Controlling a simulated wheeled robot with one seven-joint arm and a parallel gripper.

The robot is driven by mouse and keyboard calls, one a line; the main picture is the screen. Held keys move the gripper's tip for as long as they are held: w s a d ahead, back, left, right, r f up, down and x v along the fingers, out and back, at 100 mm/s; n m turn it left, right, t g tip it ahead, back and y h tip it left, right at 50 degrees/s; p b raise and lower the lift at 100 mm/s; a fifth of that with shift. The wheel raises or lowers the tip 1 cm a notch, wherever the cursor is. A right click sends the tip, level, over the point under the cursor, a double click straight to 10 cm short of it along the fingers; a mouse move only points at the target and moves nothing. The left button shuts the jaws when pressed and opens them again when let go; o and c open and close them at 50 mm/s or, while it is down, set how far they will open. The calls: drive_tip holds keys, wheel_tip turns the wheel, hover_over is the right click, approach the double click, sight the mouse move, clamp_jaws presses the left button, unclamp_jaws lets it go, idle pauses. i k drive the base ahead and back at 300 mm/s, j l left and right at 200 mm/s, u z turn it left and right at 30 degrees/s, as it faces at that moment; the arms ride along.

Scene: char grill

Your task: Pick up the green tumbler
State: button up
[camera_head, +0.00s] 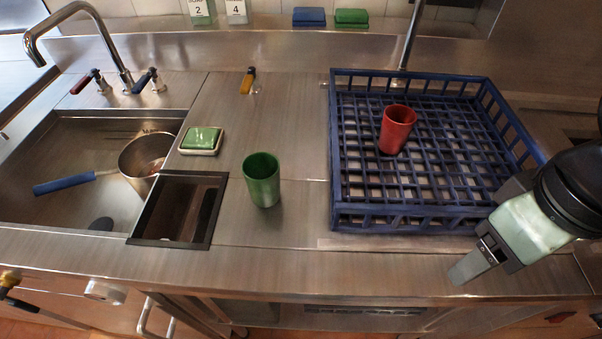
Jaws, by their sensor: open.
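The green tumbler (262,183) stands upright on the steel counter, just right of a dark square opening and left of the blue rack. My gripper (474,262) is at the right, over the front right corner of the rack and the counter's front edge. It is open and well to the right of the tumbler, apart from it. One finger shows clearly; the other is partly hidden by the gripper's body. Nothing shows between the fingers.
A blue dish rack (336,150) holds a red tumbler (396,130) and lies between my gripper and the green tumbler. A green sponge in a dish (201,140), a square opening (179,209) and a sink with a blue-handled pot (143,158) are left. Counter in front of the tumbler is clear.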

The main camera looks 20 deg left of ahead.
sight(261, 171)
drive_tip(key=k+j+z, duration=0.15)
drive_tip(key=j, duration=0.35)
drive_tip(key=k+j+z, duration=0.15)
drive_tip(key=j, duration=0.3)
drive_tip(key=k+j+z, duration=0.15)
drive_tip(key=k+j, duration=0.15)
drive_tip(key=j, duration=0.15)
drive_tip(key=k+j+z, duration=0.15)
drive_tip(key=j, duration=0.3)
drive_tip(key=k, duration=0.1)
